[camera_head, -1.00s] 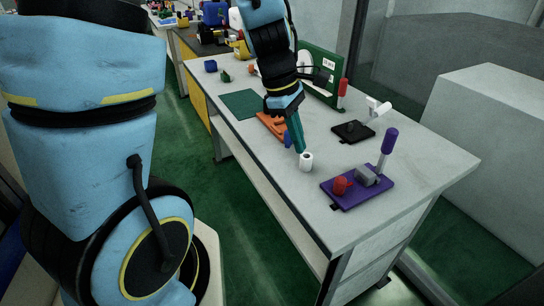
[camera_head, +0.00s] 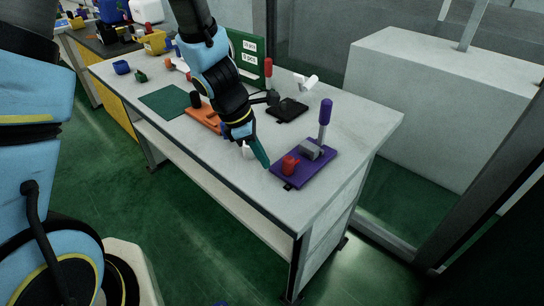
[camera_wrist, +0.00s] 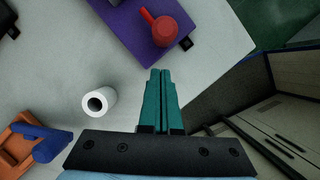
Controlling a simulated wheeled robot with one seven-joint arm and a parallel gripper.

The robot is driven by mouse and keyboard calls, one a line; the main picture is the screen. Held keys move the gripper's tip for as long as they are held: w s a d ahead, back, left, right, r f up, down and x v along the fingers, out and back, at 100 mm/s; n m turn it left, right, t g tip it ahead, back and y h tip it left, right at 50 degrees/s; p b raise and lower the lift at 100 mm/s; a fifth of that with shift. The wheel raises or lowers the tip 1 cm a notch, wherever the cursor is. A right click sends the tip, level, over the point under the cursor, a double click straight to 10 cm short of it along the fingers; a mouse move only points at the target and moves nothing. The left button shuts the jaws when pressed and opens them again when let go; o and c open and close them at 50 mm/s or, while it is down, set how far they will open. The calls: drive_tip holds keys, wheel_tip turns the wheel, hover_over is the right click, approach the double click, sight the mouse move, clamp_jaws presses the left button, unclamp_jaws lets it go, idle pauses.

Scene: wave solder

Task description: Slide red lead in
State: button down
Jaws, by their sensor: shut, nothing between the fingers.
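The red lead (camera_head: 290,165) is a short red cylinder with a small stub. It sits on the near-left part of a purple plate (camera_head: 294,181), beside a grey block (camera_head: 312,149) and an upright purple handle (camera_head: 326,112). In the wrist view the red lead (camera_wrist: 165,31) lies on the purple plate (camera_wrist: 127,33) just beyond the fingertips. My gripper (camera_head: 266,165) has teal fingers pointing down, just left of the red lead and apart from it. The wrist view shows the fingers (camera_wrist: 160,72) together and empty.
A white hollow cylinder (camera_wrist: 98,102) stands on the table left of my fingers. An orange fixture with a blue part (camera_wrist: 30,145) is farther left. A black plate (camera_head: 287,110) lies behind the purple one. The table's near edge runs close to my gripper.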

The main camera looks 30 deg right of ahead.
drive_tip(key=shift+s+d+r, duration=0.1)
drive_tip(key=shift+s+d, duration=0.55)
drive_tip(key=shift+d, duration=0.35)
drive_tip(key=d+p, duration=0.1)
drive_tip(key=w+d+p, duration=0.1)
drive_tip(key=d+p, duration=0.1)
drive_tip(key=shift+d+r, duration=0.2)
drive_tip(key=shift+d, duration=0.1)
drive_tip(key=shift+d+f, duration=0.15)
drive_tip(key=shift+d, duration=0.15)
drive_tip(key=shift+w+a, duration=0.1)
